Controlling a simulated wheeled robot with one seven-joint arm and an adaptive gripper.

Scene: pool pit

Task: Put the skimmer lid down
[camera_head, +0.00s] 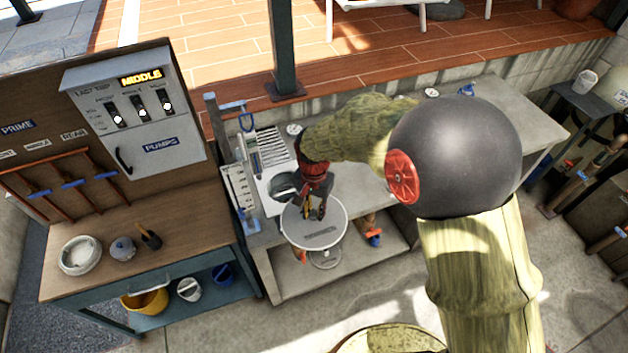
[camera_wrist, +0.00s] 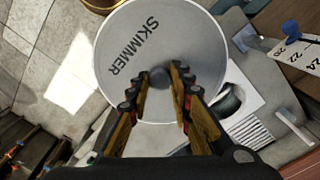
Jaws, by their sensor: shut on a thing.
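The skimmer lid is a round, light grey disc (camera_head: 322,236) marked "SKIMMER", with a dark knob at its middle. In the wrist view the lid (camera_wrist: 190,48) fills the upper middle. My gripper (camera_wrist: 161,82) is shut on the knob, its two fingers either side of it. In the head view my gripper (camera_head: 315,211) is above the lid, which is held at the front edge of the grey bench (camera_head: 352,205). A round dark opening (camera_head: 283,186) in a white panel lies just behind the lid. It also shows in the wrist view (camera_wrist: 229,101), right of my fingers.
A wooden bench (camera_head: 200,262) with a pump control box (camera_head: 135,112) stands at left. A dark post (camera_head: 284,50) rises behind the grey bench. The bench top right of the lid is partly hidden by my arm. A yellow bucket (camera_head: 145,300) sits on the lower left shelf.

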